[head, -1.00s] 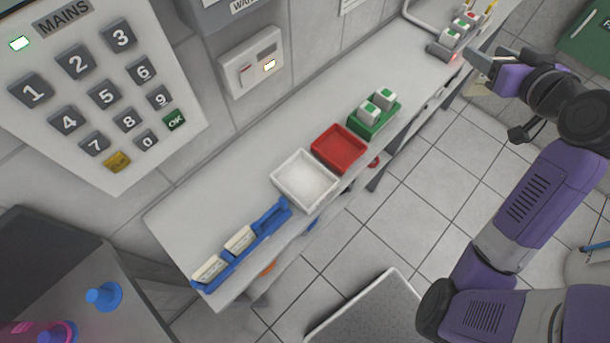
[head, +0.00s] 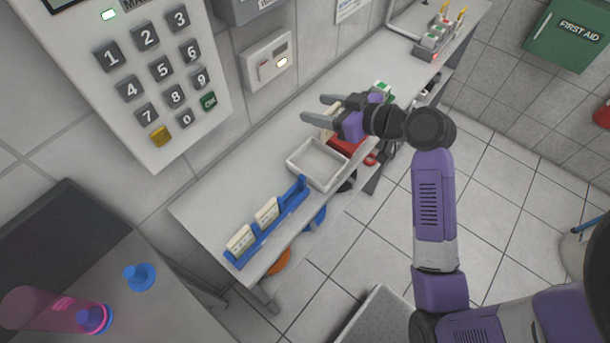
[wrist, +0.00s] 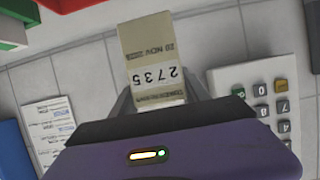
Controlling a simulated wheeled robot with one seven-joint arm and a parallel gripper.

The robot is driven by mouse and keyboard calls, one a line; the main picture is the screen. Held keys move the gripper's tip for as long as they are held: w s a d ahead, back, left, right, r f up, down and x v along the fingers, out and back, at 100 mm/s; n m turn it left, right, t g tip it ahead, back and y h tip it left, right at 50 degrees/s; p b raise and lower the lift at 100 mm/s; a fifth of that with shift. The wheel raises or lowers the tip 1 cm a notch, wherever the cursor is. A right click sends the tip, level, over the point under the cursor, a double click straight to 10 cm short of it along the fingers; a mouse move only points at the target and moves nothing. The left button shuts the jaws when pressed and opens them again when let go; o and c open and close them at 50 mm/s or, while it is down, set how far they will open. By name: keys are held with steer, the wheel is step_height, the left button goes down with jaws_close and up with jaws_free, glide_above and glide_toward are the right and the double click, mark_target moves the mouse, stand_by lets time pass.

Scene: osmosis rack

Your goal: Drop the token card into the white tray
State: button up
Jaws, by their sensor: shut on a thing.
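My gripper (head: 315,108) is shut on the token card (wrist: 155,65), a beige card with a date and the number 2735, which sticks out between the fingers in the wrist view. In the head view only a small beige part of the card shows between the fingers. The fingers point left towards the wall, above the bench. The white tray (head: 317,164) is an empty, shallow square tray on the bench, lower in the picture than the gripper. The card is apart from it.
A red tray (head: 346,146) stands beside the white tray, partly hidden by my gripper. A blue rack (head: 262,236) with beige cards is at the near end. A wall keypad (head: 165,75) hangs at left. Green-topped blocks (head: 383,87) are behind my gripper.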

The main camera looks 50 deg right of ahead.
mark_target(329, 132)
steer(key=shift+w+a+f+n, duration=0.15)
steer(key=shift+a+n, duration=0.15)
steer(key=shift+a, duration=0.35)
steer(key=shift+y, duration=0.3)
step_height(329, 132, down, 6)
steer(key=b, duration=0.4)
steer(key=shift+b, duration=0.3)
steer(key=o, duration=1.4)
steer(key=b+v, duration=0.1)
steer(key=v, duration=0.7)
